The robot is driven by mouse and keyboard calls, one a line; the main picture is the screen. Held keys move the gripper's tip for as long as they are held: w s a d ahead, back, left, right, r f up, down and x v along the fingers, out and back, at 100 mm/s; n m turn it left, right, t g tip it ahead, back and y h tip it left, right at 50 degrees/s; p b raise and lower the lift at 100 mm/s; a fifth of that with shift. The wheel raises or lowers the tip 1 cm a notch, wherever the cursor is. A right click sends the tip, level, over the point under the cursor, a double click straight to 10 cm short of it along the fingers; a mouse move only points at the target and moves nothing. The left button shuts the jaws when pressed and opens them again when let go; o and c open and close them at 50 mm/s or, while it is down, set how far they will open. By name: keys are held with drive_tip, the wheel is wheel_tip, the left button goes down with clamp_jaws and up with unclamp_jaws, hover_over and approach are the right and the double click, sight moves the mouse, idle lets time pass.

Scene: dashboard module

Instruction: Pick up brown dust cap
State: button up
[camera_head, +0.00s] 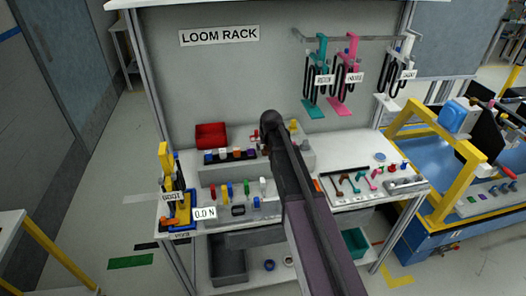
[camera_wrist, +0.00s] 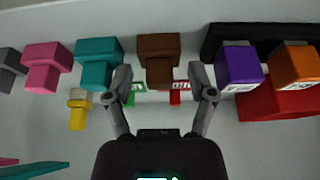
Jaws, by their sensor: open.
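The brown dust cap (camera_wrist: 158,55) is in the upper middle of the wrist view, with a wider block end and a narrower stem. It stands in a row between a teal cap (camera_wrist: 98,58) and a purple cap (camera_wrist: 238,62). My gripper (camera_wrist: 164,88) is open and empty. Its two fingertips lie to either side of the brown cap's stem end in the picture; I cannot tell the depth between them, and no contact shows. In the head view my arm covers the gripper, and the brown cap is not clear there.
An orange cap (camera_wrist: 294,64) and a red bin (camera_wrist: 285,104) are on the right in the wrist view. A pink cap (camera_wrist: 46,62) and a yellow part (camera_wrist: 79,110) are on the left. In the head view, the rack panel (camera_head: 232,80) rises behind the workbench.

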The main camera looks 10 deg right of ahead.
drive_tip(key=c, duration=0.8)
drive_tip(key=shift+c, duration=0.2)
drive_tip(key=shift+r, duration=0.15)
wheel_tip(320, 180, up, 3)
drive_tip(key=p, duration=0.3)
drive_tip(key=shift+f, duration=0.2)
drive_tip(key=s+d+r+p, duration=0.2)
drive_tip(key=s+d, duration=0.7)
drive_tip(key=s, duration=0.4)
drive_tip(key=shift+d, duration=0.25)
